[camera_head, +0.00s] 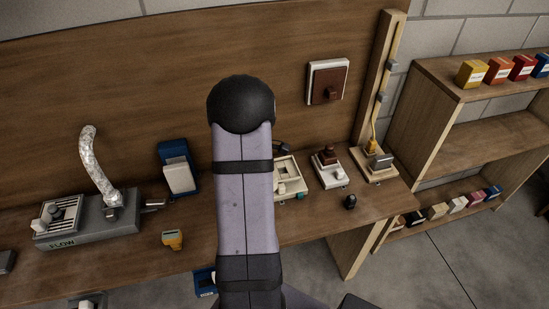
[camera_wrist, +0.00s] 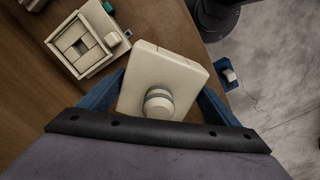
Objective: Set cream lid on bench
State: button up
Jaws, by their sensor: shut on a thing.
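The cream lid (camera_wrist: 165,68) is a square plate with a round knob facing the wrist camera. My gripper (camera_wrist: 163,92) is shut on it, with blue fingers along its left and right sides. The lid is beside an open cream box (camera_wrist: 82,47) with several blocks inside. The box also shows in the head view (camera_head: 289,178), partly behind my arm. The wooden bench (camera_head: 325,212) lies below, and its edge passes near the lid in the wrist view. My arm hides the gripper and lid in the head view. The lid's height above the bench is unclear.
Right of the box stand a white switch unit (camera_head: 330,172) and a wooden block with a plug (camera_head: 374,162). A small black knob (camera_head: 350,202) sits near the front edge.

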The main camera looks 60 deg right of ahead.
jog(key=s+a+f+m, duration=0.1)
jog(key=s+a+f, duration=0.3)
jog(key=a+f, duration=0.3)
jog(key=shift+w+d+f+m, duration=0.5)
jog(key=shift+w+d, duration=0.1)
jog(key=shift+d, duration=0.2)
jog(key=shift+w+d+f+m, duration=0.5)
jog(key=shift+w+d, duration=0.05)
jog(key=shift+d, duration=0.2)
jog(key=shift+f+b, duration=2.25)
jog(key=shift+f, duration=0.75)
jog(key=shift+f+b, duration=0.35)
jog(key=shift+f, duration=0.15)
jog(key=o, duration=1.2)
jog(key=shift+r, duration=0.1)
